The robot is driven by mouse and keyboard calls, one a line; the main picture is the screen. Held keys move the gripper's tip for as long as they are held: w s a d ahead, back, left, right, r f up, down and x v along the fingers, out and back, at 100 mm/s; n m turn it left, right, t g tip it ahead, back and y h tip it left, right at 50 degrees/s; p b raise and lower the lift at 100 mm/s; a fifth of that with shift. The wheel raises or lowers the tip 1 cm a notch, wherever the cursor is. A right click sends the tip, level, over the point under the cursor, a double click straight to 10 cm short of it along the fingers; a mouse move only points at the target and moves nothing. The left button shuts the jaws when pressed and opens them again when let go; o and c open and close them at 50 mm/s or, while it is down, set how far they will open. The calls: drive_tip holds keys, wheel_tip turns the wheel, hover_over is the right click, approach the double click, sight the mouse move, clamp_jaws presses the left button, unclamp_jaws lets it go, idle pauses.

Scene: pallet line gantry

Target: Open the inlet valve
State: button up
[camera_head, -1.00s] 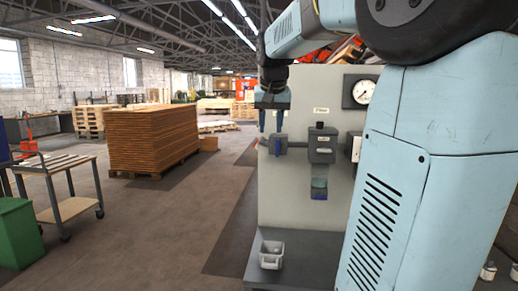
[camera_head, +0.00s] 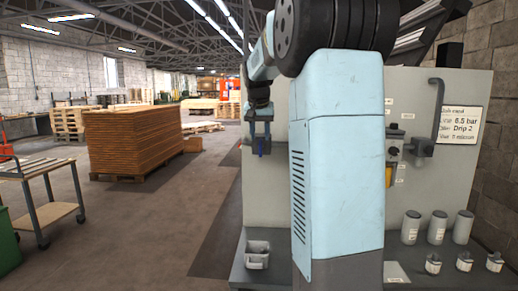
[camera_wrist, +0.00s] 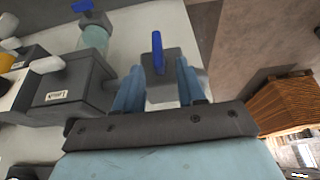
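The inlet valve looks to be the grey block (camera_wrist: 176,66) with a flat blue lever (camera_wrist: 157,50) in the wrist view. My gripper (camera_wrist: 158,88) is open, with one blue finger on each side of the lever's line. The lever stands between and just beyond the fingertips; I cannot tell whether either finger touches it. In the head view my gripper (camera_head: 259,138) points down in front of the left part of the grey panel (camera_head: 266,200), with a bit of the blue lever (camera_head: 261,148) showing between the fingers. My arm hides the panel's middle.
In the wrist view a labelled dark box (camera_wrist: 62,85) and a clear bowl (camera_wrist: 95,38) with a blue tap lie left of the valve. Several grey canisters (camera_head: 411,228) stand at right. A sign (camera_head: 461,128) hangs on the panel.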

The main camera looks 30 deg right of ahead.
sight(260, 147)
drive_tip(key=shift+x, duration=3.15)
drive_tip(key=shift+c, duration=0.2)
drive_tip(key=shift+r, duration=0.1)
clamp_jaws()
